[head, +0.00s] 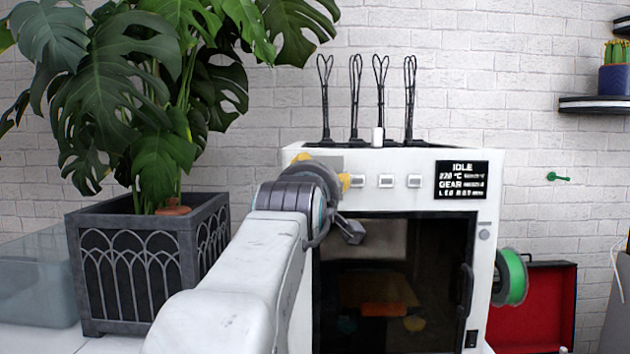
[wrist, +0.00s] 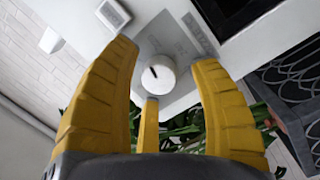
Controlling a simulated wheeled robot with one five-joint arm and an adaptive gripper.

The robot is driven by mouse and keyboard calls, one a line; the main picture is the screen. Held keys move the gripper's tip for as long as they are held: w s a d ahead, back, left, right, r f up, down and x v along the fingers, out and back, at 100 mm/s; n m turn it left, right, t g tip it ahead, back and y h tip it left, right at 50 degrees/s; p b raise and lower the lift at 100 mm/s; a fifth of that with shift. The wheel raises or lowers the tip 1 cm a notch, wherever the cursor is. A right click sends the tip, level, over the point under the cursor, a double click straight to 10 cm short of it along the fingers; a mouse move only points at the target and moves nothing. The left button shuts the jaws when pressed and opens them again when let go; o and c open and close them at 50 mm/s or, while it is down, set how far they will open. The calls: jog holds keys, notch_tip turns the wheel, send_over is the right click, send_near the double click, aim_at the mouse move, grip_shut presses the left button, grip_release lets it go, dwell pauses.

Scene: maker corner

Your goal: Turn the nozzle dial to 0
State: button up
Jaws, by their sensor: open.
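The nozzle dial (wrist: 160,76) is a round white knob with a short black mark, on a grey plate of the white printer (head: 462,213). In the wrist view the mark sits left of the knob's middle and slants to the upper left. No numbers around the knob are readable. My gripper (head: 323,171) is at the printer's upper left front and hides the dial in the head view. In the wrist view its yellow fingers (wrist: 165,72) are open and spread around the dial; I cannot tell if they touch it.
Several square buttons (head: 386,181) lie right of my gripper, then a black display (head: 461,180) reading IDLE and 220 °C. A dark glass door (head: 390,290) is below. A potted plant (head: 140,265) stands close on the left. A green spool (head: 513,277) and red case (head: 545,305) are right.

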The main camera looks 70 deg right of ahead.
grip_shut()
jog(key=shift+n+h+b, duration=0.3)
jog(key=shift+n+b, duration=1.55)
jog(key=shift+n, duration=0.45)
grip_release()
jog(key=shift+w+f, duration=0.1)
jog(key=shift+a, duration=0.1)
jog(key=s+a, duration=0.2)
jog(key=a, duration=0.9)
jog(key=shift+s+a+f, duration=0.2)
jog(key=shift+a+f, duration=0.1)
